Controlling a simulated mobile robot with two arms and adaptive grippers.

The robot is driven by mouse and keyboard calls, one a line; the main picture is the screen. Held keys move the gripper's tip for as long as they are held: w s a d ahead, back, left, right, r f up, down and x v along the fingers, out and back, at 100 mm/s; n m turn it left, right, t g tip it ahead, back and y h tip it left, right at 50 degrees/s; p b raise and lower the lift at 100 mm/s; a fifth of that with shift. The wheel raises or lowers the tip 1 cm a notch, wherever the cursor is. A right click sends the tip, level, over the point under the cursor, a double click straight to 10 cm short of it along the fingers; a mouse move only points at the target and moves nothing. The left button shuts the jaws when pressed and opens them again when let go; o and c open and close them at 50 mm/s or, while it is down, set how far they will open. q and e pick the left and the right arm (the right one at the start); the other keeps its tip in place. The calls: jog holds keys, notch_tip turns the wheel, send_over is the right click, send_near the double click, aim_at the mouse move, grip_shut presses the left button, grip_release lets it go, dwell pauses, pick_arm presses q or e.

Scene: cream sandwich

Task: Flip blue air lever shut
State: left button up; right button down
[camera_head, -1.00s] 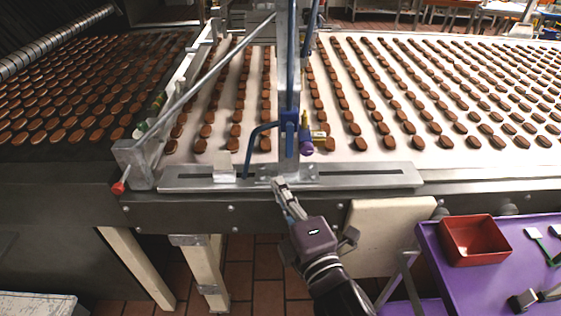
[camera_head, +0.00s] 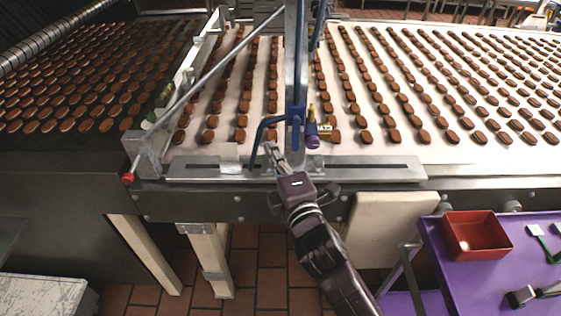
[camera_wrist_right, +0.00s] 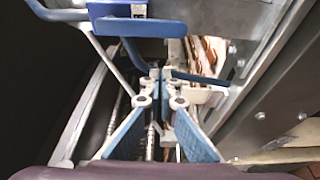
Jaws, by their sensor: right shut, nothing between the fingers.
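A blue valve piece with a flat blue lever (camera_head: 297,114) sits on the upright metal post above the conveyor. The lever crosses the top of the right wrist view (camera_wrist_right: 137,27). A bent blue tube (camera_head: 262,130) runs from it to the left and down. My right gripper (camera_head: 272,150) is shut and empty, over the slotted metal plate, just right of the tube's lower end and below the lever. In the right wrist view its closed fingertips (camera_wrist_right: 160,76) are below the lever, close to blue tubing; contact cannot be told. My left gripper is not in view.
Rows of brown biscuits (camera_head: 390,110) lie on the white conveyor. A slotted metal plate (camera_head: 380,175) runs along its front edge. A purple fitting (camera_head: 312,140) is right of the post. A purple cart (camera_head: 470,280) with a red tray (camera_head: 475,237) stands at front right.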

aim_at(296, 133)
jog(key=d, duration=0.1)
jog(key=d+p, duration=0.1)
jog(key=d, duration=0.1)
jog(key=shift+w+d+p, duration=0.3)
jog(key=shift+w+d, duration=0.05)
jog(key=shift+d, duration=0.05)
